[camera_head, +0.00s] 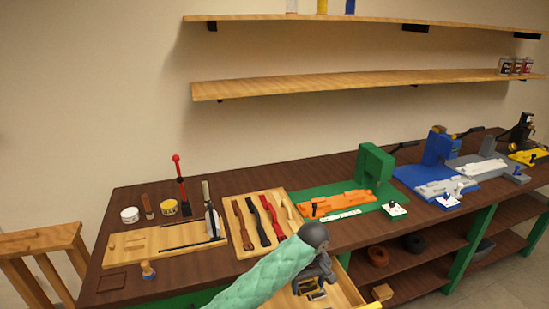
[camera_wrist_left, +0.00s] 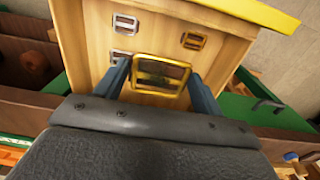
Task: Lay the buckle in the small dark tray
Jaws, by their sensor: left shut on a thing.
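In the left wrist view, my left gripper (camera_wrist_left: 160,84) is shut on a gold buckle (camera_wrist_left: 161,59), a rectangular frame with a middle bar, held across between the two fingers. The buckle is over the pale wooden floor of an open drawer. In the head view, my left gripper (camera_head: 317,285) is over this drawer (camera_head: 343,289) at the bench's front edge, partly hidden by my own arm. A small dark square tray (camera_head: 111,282) lies at the bench's front left corner, well left of the gripper, and looks empty. My right gripper is not in view.
Other buckles lie in the drawer, such as a silver one (camera_wrist_left: 125,22) and a bronze one (camera_wrist_left: 194,41). A wooden board (camera_head: 150,252) and a strap tray (camera_head: 245,250) lie behind. A chair (camera_head: 45,243) stands left.

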